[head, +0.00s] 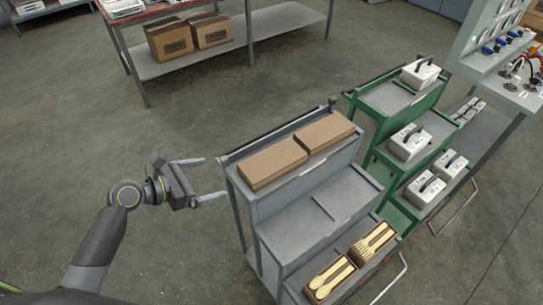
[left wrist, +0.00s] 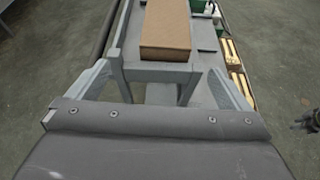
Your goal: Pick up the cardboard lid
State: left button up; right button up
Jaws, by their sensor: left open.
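Two brown cardboard lids lie flat, end to end, on the top tier of a grey stepped cart: the near one (head: 273,164) on the left and the far one (head: 325,132) behind it. My left gripper (head: 214,178) is open and empty, left of the cart's top end, with a gap to the near lid. In the left wrist view a cardboard lid (left wrist: 166,25) lies ahead, between and beyond the open fingers (left wrist: 160,75). My right gripper does not show in the head view.
The grey cart (head: 312,210) has a bare middle tier and trays of wooden utensils (head: 331,279) on its lowest tier. Cardboard boxes (head: 190,37) sit on a far bench shelf. Floor left of the cart is clear.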

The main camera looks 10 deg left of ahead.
pick_arm(q)
jog(key=r, duration=0.1)
jog(key=p, duration=0.2)
send_near(258, 167)
jog(key=x, duration=0.4)
jog(key=shift+w+d, duration=0.1)
jog(key=shift+w, duration=0.25)
jog(key=shift+w+d+f, duration=0.25)
jog(key=shift+w+d, duration=0.1)
jog(key=shift+d, duration=0.05)
jog(key=shift+w+d+f, duration=0.15)
jog(key=shift+w+d, duration=0.15)
jog(key=shift+d, duration=0.05)
jog(key=shift+x, duration=2.15)
jog(key=shift+s+f, duration=0.15)
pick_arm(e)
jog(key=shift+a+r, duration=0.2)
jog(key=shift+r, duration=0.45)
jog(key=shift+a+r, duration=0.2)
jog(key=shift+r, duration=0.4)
pick_arm(q)
jog(key=c, duration=0.9)
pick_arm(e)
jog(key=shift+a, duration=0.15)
